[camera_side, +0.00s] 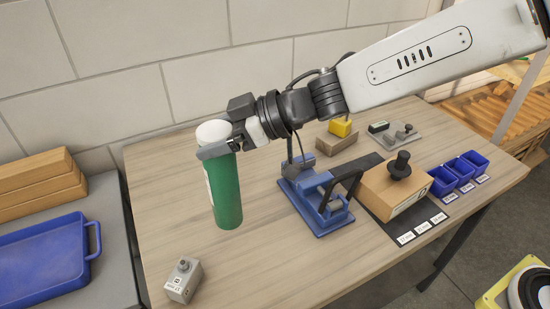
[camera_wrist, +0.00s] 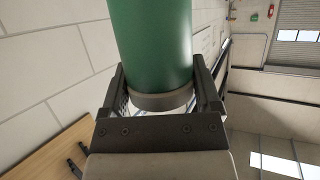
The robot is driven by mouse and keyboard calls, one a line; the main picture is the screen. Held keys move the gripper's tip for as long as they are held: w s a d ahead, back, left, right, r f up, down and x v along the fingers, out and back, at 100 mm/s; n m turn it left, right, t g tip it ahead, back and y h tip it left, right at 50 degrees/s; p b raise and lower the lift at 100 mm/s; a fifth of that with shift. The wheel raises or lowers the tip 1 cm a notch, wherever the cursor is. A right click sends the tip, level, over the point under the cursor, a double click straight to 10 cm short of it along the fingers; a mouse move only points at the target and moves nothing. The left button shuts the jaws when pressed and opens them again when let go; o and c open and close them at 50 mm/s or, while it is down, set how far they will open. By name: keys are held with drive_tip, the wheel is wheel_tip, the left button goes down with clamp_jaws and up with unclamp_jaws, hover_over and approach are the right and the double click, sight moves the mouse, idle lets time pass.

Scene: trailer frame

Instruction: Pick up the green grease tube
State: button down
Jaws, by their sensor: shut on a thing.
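The green grease tube (camera_side: 226,190) is a tall green cylinder with a white top and a pale label on its left side. It is upright over the left part of the wooden table. My gripper (camera_side: 222,148) is shut around its upper end, just below the white top. In the wrist view the green tube (camera_wrist: 152,45) stands between the two dark fingers of my gripper (camera_wrist: 160,95), with a grey band at its near end. I cannot tell for sure whether the tube's lower end touches the table.
A grey button box (camera_side: 183,281) stands at the table's front left. A blue tray (camera_side: 45,262) lies on a side surface at left.

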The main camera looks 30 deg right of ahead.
sight(226, 137)
drive_tip(key=shift+s+d+r, duration=0.45)
drive_tip(key=shift+s+d, duration=0.05)
drive_tip(key=shift+s, duration=0.25)
drive_tip(key=shift+s+d+r, duration=0.45)
drive_tip(key=shift+s+d, duration=0.05)
drive_tip(key=shift+s, duration=0.25)
